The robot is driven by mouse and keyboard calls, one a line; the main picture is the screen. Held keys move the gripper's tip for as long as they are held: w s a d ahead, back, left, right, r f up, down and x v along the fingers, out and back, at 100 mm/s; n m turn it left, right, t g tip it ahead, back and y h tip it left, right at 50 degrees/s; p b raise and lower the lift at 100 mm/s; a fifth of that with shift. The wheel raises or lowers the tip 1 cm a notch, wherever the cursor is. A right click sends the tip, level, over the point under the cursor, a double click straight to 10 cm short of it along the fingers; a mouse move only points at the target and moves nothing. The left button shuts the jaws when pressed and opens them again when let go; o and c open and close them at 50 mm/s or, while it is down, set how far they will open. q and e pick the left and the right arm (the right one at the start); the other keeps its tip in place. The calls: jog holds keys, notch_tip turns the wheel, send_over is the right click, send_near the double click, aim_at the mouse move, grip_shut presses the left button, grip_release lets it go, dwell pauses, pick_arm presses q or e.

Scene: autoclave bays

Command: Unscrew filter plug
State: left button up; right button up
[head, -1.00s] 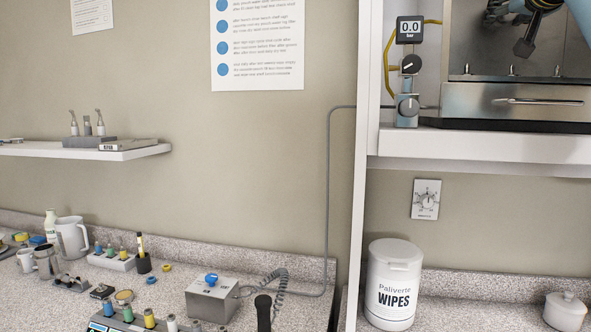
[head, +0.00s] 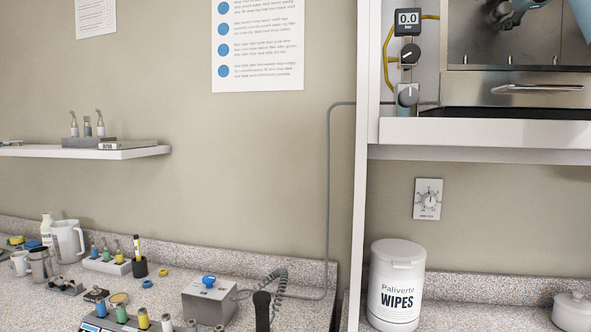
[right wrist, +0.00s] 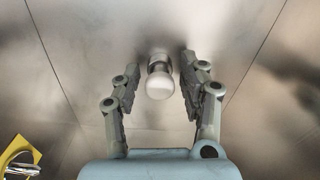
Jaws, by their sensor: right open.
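The filter plug (right wrist: 160,82) shows in the right wrist view as a short silvery knob with a rounded pale end, standing out from a brushed metal wall. My right gripper (right wrist: 160,68) is open, with one finger on each side of the plug. A gap shows between each finger and the plug. In the head view my right gripper (head: 500,14) is partly in frame at the upper right, inside the metal autoclave bay (head: 480,72); the plug cannot be made out there. My left gripper is in neither view.
The bay stands on a white shelf (head: 480,132); its front has a drawer-like panel with a handle (head: 538,88). A pressure gauge (head: 407,22) and knobs sit left of it. A wipes tub (head: 396,285) stands below. A yellow item (right wrist: 22,155) shows lower left in the wrist view.

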jog(key=m, duration=0.2)
jog(key=shift+f+m+b, duration=0.15)
jog(key=shift+m+b, duration=0.25)
jog(key=shift+w+m, duration=0.1)
jog(key=shift+m, duration=0.2)
jog(key=shift+c, duration=0.4)
grip_shut()
jog(key=n+p, duration=0.1)
jog(key=n, duration=0.1)
jog(key=n+p, duration=0.1)
jog(key=n, duration=0.1)
jog(key=shift+r+p, duration=0.3)
jog(key=shift+p, duration=0.05)
jog(key=n+p, duration=0.1)
jog(key=n, duration=0.1)
jog(key=shift+f+n, duration=0.1)
jog(key=shift+n, duration=0.2)
jog(key=shift+f, duration=0.1)
